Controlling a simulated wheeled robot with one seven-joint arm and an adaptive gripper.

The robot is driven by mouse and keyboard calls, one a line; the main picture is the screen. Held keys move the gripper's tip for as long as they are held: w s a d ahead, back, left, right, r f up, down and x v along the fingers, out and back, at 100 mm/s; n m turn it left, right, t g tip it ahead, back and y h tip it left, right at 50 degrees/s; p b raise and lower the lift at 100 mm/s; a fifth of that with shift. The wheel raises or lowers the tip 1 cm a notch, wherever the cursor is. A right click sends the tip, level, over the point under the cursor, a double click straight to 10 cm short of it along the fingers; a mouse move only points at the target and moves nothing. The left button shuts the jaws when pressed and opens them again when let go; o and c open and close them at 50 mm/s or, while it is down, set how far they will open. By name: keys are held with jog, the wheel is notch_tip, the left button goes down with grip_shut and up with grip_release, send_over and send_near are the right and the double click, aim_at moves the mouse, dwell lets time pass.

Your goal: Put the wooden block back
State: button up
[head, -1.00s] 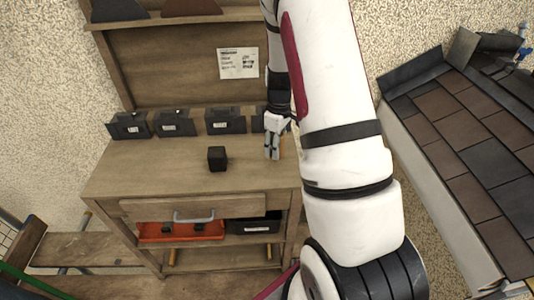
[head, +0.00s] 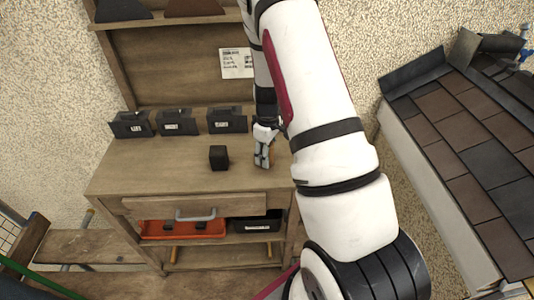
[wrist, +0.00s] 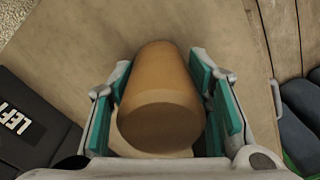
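A rounded orange-brown wooden block (wrist: 160,85) sits between the green finger pads of my gripper (wrist: 162,105) in the wrist view. The pads press close on both sides of it, and its near end faces the camera. In the head view my gripper (head: 261,160) is over the right part of the workbench top (head: 150,178), with only a sliver of brown showing beside the fingers. I cannot tell whether the block touches the bench. A dark, nearly black cube (head: 218,158) stands on the bench to the left of my gripper.
Several dark labelled bins (head: 177,122) line the back of the bench. A bin marked LEFT (wrist: 35,120) is close by in the wrist view. A partly open drawer (head: 195,205) is at the front, above a red tray (head: 182,229). A tiled roof (head: 470,130) is at right.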

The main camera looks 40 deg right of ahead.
jog(key=o, duration=0.3)
jog(key=shift+r, duration=0.1)
notch_tip(320, 180, up, 12)
jog(key=shift+r+b, duration=0.1)
jog(key=shift+b, duration=0.25)
jog(key=s+a+r+m+t, duration=0.1)
jog(key=s+a+r, duration=0.3)
jog(key=a+r, duration=0.3)
jog(key=s+a+r+m+t, duration=0.1)
jog(key=s+a+r, duration=0.3)
jog(key=r, duration=0.5)
jog(key=shift+s+a+r+m+t, duration=0.45)
jog(key=shift+s+a+r, duration=0.4)
jog(key=shift+s+a, duration=1.1)
jog(key=shift+s+a+r+m+t, duration=0.45)
jog(key=shift+s+a+r, duration=0.5)
jog(key=shift+s, duration=1.95)
jog(key=shift+s+a+r+m+t, duration=0.45)
jog(key=shift+s+a+r, duration=0.35)
jog(key=shift+s+a, duration=1.2)
